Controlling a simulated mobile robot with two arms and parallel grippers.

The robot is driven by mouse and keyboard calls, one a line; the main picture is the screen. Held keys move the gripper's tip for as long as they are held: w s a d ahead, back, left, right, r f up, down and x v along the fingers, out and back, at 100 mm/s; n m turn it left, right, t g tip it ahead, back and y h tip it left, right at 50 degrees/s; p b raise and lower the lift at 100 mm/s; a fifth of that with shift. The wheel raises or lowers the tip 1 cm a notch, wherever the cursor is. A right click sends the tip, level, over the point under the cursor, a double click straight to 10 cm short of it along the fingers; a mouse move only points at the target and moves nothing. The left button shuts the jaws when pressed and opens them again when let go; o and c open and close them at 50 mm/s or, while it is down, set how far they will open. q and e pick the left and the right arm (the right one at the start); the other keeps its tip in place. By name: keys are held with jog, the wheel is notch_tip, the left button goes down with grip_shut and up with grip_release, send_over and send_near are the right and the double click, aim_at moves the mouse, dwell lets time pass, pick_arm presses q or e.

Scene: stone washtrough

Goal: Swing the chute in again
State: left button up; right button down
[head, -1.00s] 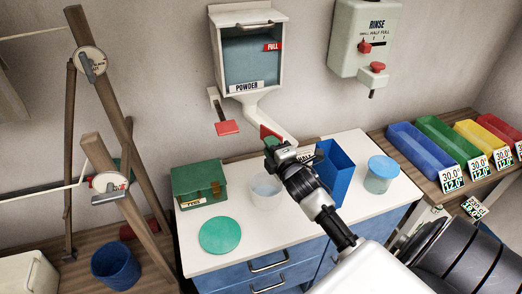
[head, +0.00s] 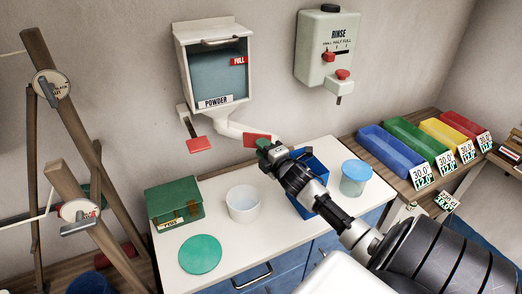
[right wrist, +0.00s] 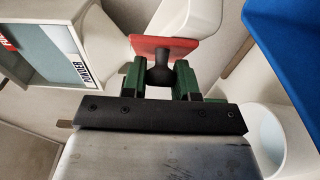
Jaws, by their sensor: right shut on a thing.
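The white chute (head: 230,127) runs out from under the powder dispenser (head: 213,72) toward the right, close to the wall. A red plate (head: 257,139) sits on it near its outer end. My right gripper (head: 263,147) is at that plate. In the right wrist view its green fingers (right wrist: 159,80) are closed on a dark knob (right wrist: 158,73) in front of the red plate (right wrist: 150,48), with the white chute (right wrist: 187,14) behind. The chute's tip is partly hidden by the gripper in the head view. A white tub (head: 243,204) stands on the counter, below and left of the gripper. My left gripper is not in view.
A second red paddle (head: 199,145) hangs left of the chute. A green box (head: 174,203), green disc (head: 200,254), blue bin (head: 305,205) and blue-lidded jar (head: 355,178) stand on the counter. The rinse dispenser (head: 326,50) is on the wall to the right.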

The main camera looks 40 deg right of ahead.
jog(key=shift+d, duration=0.2)
jog(key=c, duration=0.9)
grip_release()
jog(key=shift+s, duration=0.15)
jog(key=shift+s+a, duration=0.1)
jog(key=shift+s+a+b, duration=0.25)
jog(key=shift+s+b, duration=0.15)
jog(key=shift+s, duration=1.35)
jog(key=shift+s+a+b, duration=0.3)
jog(key=shift+s+b, duration=0.15)
jog(key=shift+s, duration=1.25)
jog(key=shift+s+a+b, duration=0.25)
jog(key=shift+s+b, duration=0.15)
jog(key=shift+s, duration=1.35)
jog(key=shift+c, duration=0.4)
